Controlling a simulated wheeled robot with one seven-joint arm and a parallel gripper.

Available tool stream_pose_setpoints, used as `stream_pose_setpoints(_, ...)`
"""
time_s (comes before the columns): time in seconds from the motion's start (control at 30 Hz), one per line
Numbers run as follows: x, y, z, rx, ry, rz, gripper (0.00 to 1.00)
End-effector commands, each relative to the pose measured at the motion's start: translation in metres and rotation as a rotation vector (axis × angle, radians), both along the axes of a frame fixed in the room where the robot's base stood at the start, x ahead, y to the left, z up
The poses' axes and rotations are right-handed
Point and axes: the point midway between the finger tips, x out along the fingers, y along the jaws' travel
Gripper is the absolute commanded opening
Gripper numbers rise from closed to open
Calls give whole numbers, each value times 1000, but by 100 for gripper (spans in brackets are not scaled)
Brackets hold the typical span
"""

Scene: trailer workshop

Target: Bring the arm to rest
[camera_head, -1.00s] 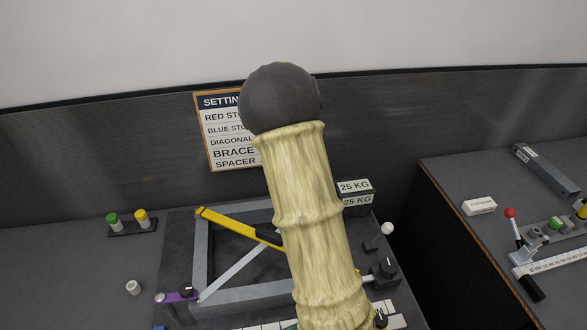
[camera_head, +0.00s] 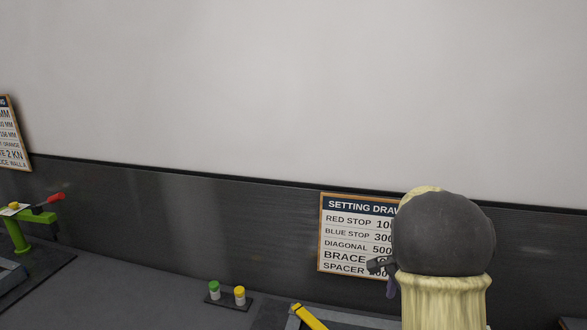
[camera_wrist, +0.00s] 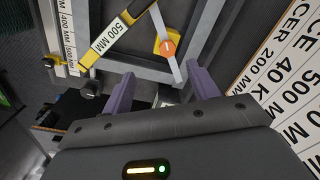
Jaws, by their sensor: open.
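My gripper (camera_wrist: 160,72) shows in the wrist view with its two purple fingers spread apart and nothing between them. Beyond the fingers are the grey frame (camera_wrist: 205,35) and a yellow bar marked 500 MM (camera_wrist: 125,22). I cannot tell how far the fingers are from them. In the head view, my pale yellow arm with its dark rounded joint rises at the lower right.
The setting board (camera_head: 345,238) hangs on the dark wall panel, partly behind my arm. Green and yellow capped pieces (camera_head: 226,293) sit on the bench. A green fixture with a red-tipped handle (camera_head: 30,220) stands at far left. The bench between them is clear.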

Motion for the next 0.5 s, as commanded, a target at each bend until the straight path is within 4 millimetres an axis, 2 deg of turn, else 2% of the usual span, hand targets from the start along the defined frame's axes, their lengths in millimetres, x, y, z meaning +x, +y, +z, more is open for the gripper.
stream_pose_setpoints(0.03,-13,12,0,3,-13,92,59)
stream_pose_setpoints(0.3,-84,74,-7,-51,-96,692,59)
stream_pose_setpoints(0.5,-140,111,-13,-133,-156,1136,59)
